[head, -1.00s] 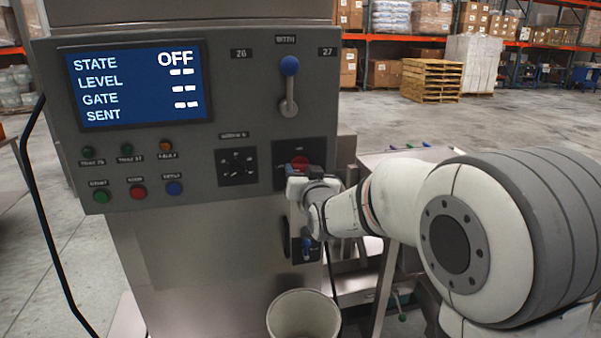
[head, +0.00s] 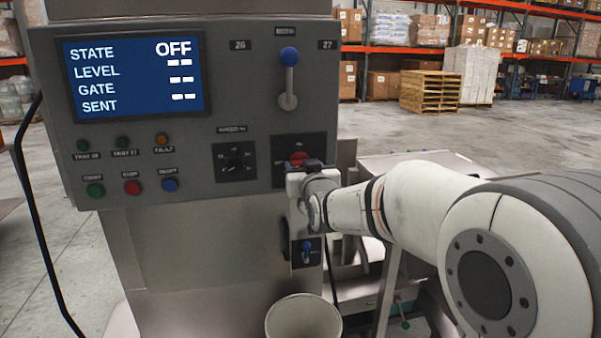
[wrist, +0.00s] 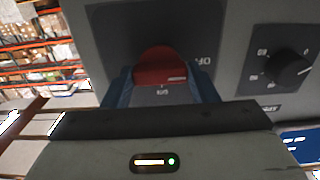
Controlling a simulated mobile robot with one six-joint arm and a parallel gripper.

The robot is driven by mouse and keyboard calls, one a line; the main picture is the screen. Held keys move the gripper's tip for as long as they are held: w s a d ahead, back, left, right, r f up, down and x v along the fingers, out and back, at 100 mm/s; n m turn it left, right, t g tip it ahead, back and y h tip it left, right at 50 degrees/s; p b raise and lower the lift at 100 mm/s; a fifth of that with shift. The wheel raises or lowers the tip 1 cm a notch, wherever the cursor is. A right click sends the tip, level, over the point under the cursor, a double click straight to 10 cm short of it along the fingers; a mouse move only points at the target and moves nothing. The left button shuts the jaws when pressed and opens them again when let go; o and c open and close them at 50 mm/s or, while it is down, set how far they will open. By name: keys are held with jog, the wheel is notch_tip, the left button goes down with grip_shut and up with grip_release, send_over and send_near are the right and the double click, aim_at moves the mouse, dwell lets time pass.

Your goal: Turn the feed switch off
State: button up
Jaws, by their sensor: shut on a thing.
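The red feed switch (head: 299,158) is a rotary knob on a dark square plate at the lower right of the grey panel. The panel display (head: 131,77) reads STATE OFF, with dashes for level, gate and sent.
A dark dial (head: 235,161) is left of the switch, and a blue-knobbed lever (head: 288,75) is above it. A small blue toggle (head: 307,246) is below my gripper. A pale bucket (head: 303,318) stands beneath. Several buttons line the panel's left part.

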jog(key=o, duration=1)
jog(key=shift+s, duration=0.1)
jog(key=b+v, duration=0.2)
jog(key=v, duration=0.5)
jog(key=shift+s+d, duration=0.1)
jog(key=shift+s, duration=0.2)
